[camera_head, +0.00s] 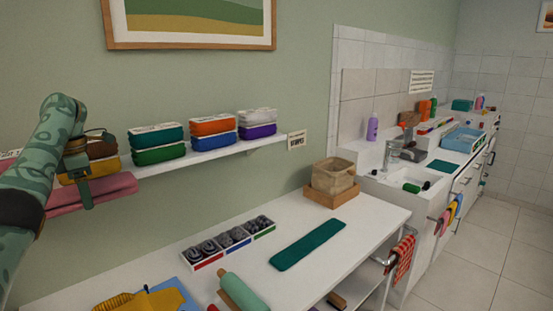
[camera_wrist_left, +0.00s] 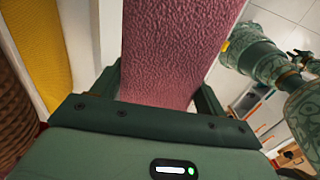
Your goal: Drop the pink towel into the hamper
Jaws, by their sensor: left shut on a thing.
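The pink towel (camera_head: 112,188) is folded flat and held at the left of the head view, level with the wall shelf. My left gripper (camera_head: 86,192) is shut on it. In the left wrist view the pink towel (camera_wrist_left: 178,50) fills the middle, between the two fingers of the left gripper (camera_wrist_left: 165,100). No hamper can be clearly made out. A brown woven surface (camera_wrist_left: 14,115) shows at the left edge of the left wrist view, but I cannot tell whether it is the hamper.
A wall shelf (camera_head: 215,152) carries several coloured folded stacks, close to the towel. Below, a white counter (camera_head: 365,225) holds a tan basket (camera_head: 334,172), a divided tray (camera_head: 228,242), a teal mat (camera_head: 307,245) and a rolling pin (camera_head: 243,292). A sink stands at the right.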

